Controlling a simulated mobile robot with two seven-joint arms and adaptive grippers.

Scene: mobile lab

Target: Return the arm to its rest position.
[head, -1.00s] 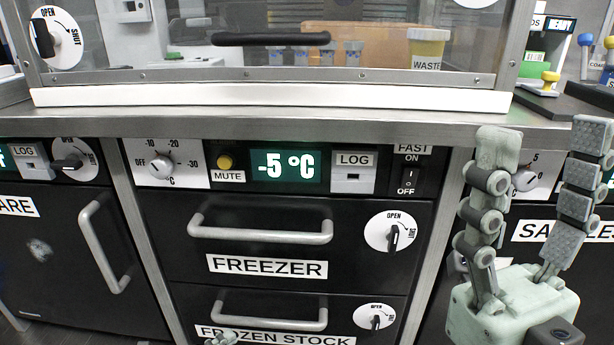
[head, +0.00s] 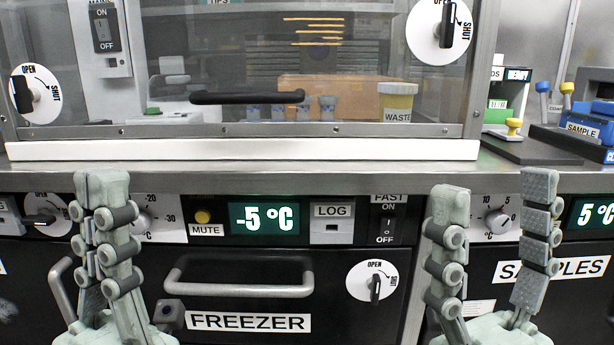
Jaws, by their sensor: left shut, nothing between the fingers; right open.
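My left gripper (head: 106,200) is upright in front of the left side of the freezer front. Its fingers are together with nothing between them. My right gripper (head: 497,225) is upright at the lower right, in front of the freezer's right edge and the samples unit. Its two fingers stand wide apart and nothing is between them. Neither gripper holds anything. The arms behind the grippers are below the picture and hidden.
The freezer drawer (head: 250,270) is shut, its handle (head: 240,288) between my grippers. Above is the steel counter edge (head: 300,180) and a cabinet with a glass sash (head: 240,60) and black handle (head: 247,97). A waste pot (head: 397,103) is behind the glass. A blue sample rack (head: 590,125) stands right.

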